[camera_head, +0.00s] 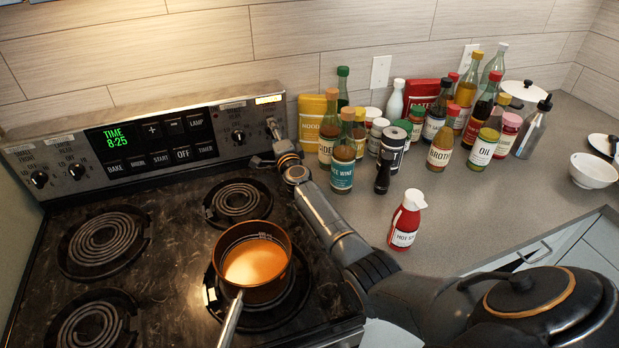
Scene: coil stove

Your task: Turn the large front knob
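The stove's control panel (150,140) runs along the back of the black coil stove. Two black knobs, one (39,179) and another (76,170), sit on its left end. A third knob (238,136) sits right of the buttons. My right gripper (268,143) is at the panel's right end, over the spot beside that third knob. It hides most of what is there, and I cannot tell whether it touches a knob or how far its fingers are apart. My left gripper is not in view.
A copper-coloured pot (253,265) with orange content stands on the front right burner, its handle toward me. Several bottles and jars, such as a teal-labelled bottle (343,165), crowd the counter right of the stove. A red bottle (406,220) stands near my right arm.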

